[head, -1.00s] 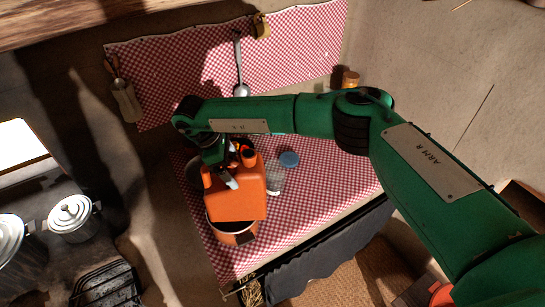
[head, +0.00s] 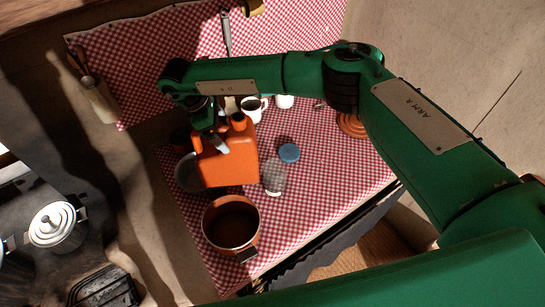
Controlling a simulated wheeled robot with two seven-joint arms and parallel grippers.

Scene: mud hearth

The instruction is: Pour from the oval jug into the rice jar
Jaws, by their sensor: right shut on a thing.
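The orange jug (head: 230,162) is in the grip of my right gripper (head: 217,140), which is shut on its upper part. The jug looks roughly upright over the checked tabletop; I cannot tell whether its base touches the cloth. A small clear glass jar (head: 274,178), which I take for the rice jar, stands just right of the jug with pale contents low inside. Its opening shows no lid. A blue round lid (head: 289,153) lies behind and right of it. My left gripper is not in view.
A copper pot (head: 231,224) stands in front of the jug, and a dark pan (head: 188,174) is to its left. A white mug (head: 252,109) and an orange ringed item (head: 351,124) are behind. The checked cloth (head: 325,190) right of the jar is clear.

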